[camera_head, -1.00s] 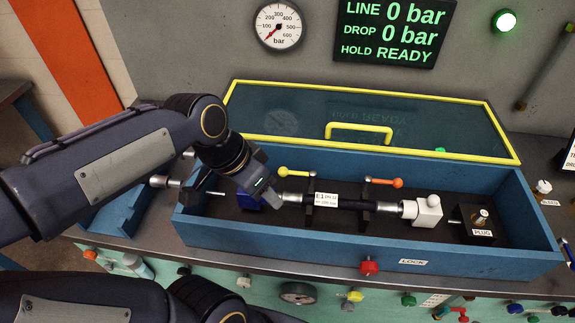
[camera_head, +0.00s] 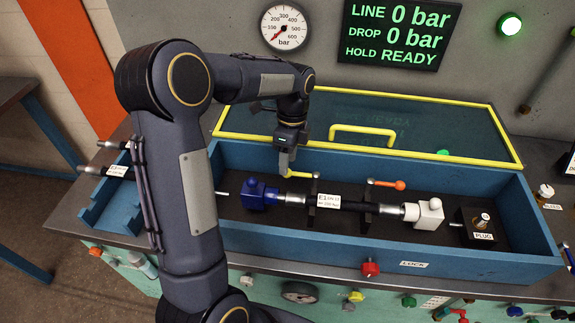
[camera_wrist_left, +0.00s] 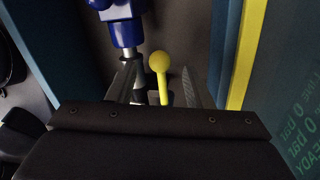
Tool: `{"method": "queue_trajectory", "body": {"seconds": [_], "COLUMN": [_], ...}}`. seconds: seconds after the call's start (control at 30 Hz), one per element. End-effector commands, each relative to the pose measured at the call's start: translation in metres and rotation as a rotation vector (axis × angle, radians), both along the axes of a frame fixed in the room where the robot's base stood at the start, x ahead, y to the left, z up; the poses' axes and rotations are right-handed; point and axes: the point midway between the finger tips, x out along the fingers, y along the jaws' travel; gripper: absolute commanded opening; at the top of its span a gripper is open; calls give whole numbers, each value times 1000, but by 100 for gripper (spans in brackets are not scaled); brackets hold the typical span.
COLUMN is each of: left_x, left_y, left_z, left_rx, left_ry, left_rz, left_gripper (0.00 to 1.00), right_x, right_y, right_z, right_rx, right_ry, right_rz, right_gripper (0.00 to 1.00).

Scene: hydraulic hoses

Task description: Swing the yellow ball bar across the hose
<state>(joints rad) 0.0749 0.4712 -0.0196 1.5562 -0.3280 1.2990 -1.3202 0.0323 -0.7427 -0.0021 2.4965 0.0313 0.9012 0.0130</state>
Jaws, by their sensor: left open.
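The yellow ball bar (camera_head: 302,175) lies on the left clamp inside the blue box, pointing along the box. In the left wrist view its ball and rod (camera_wrist_left: 160,66) show between the fingers of my left gripper (camera_wrist_left: 161,84). In the head view my left gripper (camera_head: 284,170) points down at the ball end, jaws open, and hides part of it. The hose (camera_head: 345,203) runs through both clamps, with a blue fitting (camera_head: 260,193) at its left and a white fitting (camera_head: 425,212) at its right. My right gripper is not in view.
The orange ball bar (camera_head: 388,184) sits at the right clamp. The yellow-framed lid (camera_head: 470,157) stands open behind the box. A plug block (camera_head: 483,225) is at the box's right end. The box's back wall (camera_head: 240,151) is close to my left gripper.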

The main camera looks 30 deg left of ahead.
Motion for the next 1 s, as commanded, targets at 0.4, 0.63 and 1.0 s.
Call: {"method": "queue_trajectory", "body": {"seconds": [0.4, 0.63, 1.0], "left_x": [-6, -6, -5], "left_y": [-1, -1, -1], "left_z": [-28, -28, -27], "left_rx": [0, -1, 0], "left_ry": [-1, -1, -2], "left_rz": [1, 1, 1], "left_gripper": [46, 33, 0], "right_x": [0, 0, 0], "right_y": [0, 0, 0], "right_z": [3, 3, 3], "right_rx": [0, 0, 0], "right_ry": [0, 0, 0], "right_rz": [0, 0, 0], "right_gripper": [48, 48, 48]}}
